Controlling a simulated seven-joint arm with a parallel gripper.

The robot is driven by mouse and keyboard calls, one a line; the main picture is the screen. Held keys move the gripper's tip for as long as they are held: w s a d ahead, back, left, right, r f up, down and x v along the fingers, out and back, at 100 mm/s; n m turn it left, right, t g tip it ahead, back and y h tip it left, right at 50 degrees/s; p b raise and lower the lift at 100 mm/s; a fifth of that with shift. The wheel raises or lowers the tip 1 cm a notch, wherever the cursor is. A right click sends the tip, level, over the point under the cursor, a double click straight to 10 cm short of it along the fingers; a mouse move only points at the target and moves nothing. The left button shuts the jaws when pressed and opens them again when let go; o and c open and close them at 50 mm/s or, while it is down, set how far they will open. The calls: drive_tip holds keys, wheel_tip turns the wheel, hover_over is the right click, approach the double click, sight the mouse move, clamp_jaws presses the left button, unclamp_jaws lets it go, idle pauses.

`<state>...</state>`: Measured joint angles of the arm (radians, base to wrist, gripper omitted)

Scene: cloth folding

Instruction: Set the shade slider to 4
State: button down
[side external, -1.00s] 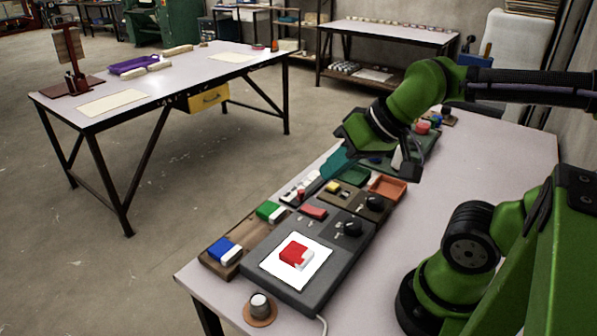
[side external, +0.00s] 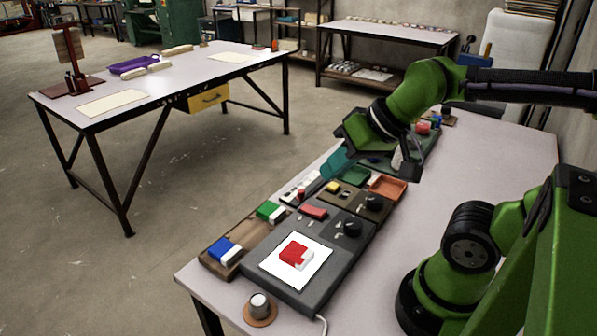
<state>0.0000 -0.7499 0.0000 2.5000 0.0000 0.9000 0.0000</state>
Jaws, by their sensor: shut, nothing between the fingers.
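My gripper (side external: 405,166) hangs over the far part of the near table, its fingers pointing down and together, with nothing seen in them. Its tips are close to the dark green panel and the orange-red tray, and I cannot tell whether they touch anything. A narrow panel (side external: 299,188) with a pale strip and a small red piece lies left of and nearer than the gripper. Whether it is the shade slider is unclear, and no numbers can be read. A teal piece (side external: 337,163) shows beside the hand. The hand and arm hide part of the panels behind.
A grey box with a white sheet (side external: 321,279) bearing a red and white shape lies in front. Blue (side external: 222,248) and green (side external: 269,210) blocks sit in a brown tray at left. An orange-red tray (side external: 389,187) and dark knob (side external: 350,229) are nearby.

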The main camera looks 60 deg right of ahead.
idle(0.4)
drive_tip(key=c, duration=1.6)
unclamp_jaws()
drive_tip(key=shift+f, duration=0.1)
drive_tip(key=o, duration=0.3)
drive_tip(key=shift+w+d+f+g, duration=0.4)
drive_tip(key=shift+w+f, duration=0.2)
drive_tip(key=shift+w, duration=0.15)
drive_tip(key=m+g+h, duration=0.2)
drive_tip(key=m+g, duration=0.3)
drive_tip(key=g, duration=0.1)
hover_over(301, 190)
wheel_tip(301, 190, down, 4)
wheel_tip(301, 190, down, 16)
drive_tip(key=shift+a, duration=0.1)
clamp_jaws()
